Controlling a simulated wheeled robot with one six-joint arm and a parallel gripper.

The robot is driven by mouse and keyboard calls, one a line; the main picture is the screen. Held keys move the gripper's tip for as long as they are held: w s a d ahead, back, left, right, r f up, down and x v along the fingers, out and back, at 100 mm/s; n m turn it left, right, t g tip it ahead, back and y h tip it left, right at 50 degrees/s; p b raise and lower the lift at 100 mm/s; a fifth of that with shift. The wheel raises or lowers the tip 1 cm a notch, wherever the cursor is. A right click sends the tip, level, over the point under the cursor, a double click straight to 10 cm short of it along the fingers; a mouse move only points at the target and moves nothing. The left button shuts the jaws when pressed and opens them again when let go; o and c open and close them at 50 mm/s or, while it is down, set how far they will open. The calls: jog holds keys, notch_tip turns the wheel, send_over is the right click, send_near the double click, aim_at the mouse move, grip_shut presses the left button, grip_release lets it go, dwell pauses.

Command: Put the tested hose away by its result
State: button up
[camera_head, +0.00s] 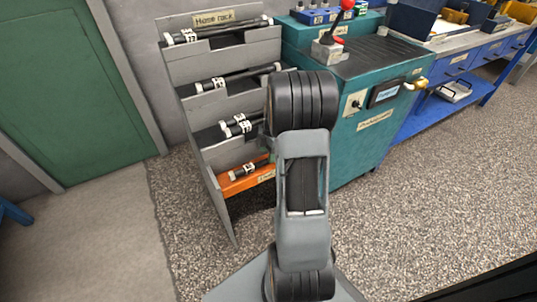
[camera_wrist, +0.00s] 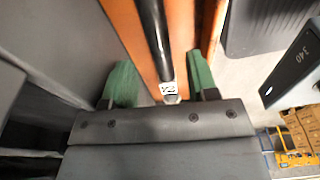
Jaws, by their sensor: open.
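A black hose (camera_wrist: 153,32) with a white label and a metal end lies in the orange bottom tray (camera_wrist: 127,25) of the rack. My gripper (camera_wrist: 162,84) is open, its two green fingers apart on either side of the hose end. Neither finger visibly touches the hose. In the head view the hose (camera_head: 243,174) shows in the orange tray (camera_head: 247,184), and my arm hides its right part and most of my gripper. The grey home rack (camera_head: 213,19) holds other labelled black hoses (camera_head: 228,34) on its upper shelves. The label on the bottom hose is too small to read surely.
The teal test bench (camera_head: 360,140) stands close on the right of the rack, with a small display (camera_head: 386,92) and a red-knobbed lever (camera_head: 347,5). A blue workbench (camera_head: 450,80) is beyond it. A green door (camera_head: 70,90) is at left. The floor in front is clear.

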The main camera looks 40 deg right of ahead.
notch_tip(320, 180, up, 12)
jog(key=d+p, duration=0.1)
jog(key=p, duration=0.2)
jog(key=shift+s+d+p, duration=0.2)
jog(key=shift+d+p, duration=0.15)
jog(key=shift+d, duration=0.05)
jog(key=shift+f, duration=0.15)
jog(key=s+a+r+m+t+p, duration=0.1)
jog(key=s+a+r+m+p, duration=0.3)
jog(key=a+r+p, duration=0.3)
jog(key=s+a+r+m+t+h+p, duration=0.1)
jog(key=s+a+r+m+p, duration=0.3)
jog(key=r+p, duration=0.8)
jog(key=s+a+r+m+t+p, duration=0.1)
jog(key=s+a+r+m+p, duration=0.3)
jog(key=a+r+m+p, duration=0.4)
jog(key=a+r+p, duration=0.1)
jog(key=a+r, duration=0.2)
jog(key=r, duration=0.4)
jog(key=shift+a+r+h, duration=0.3)
jog(key=shift+h, duration=0.1)
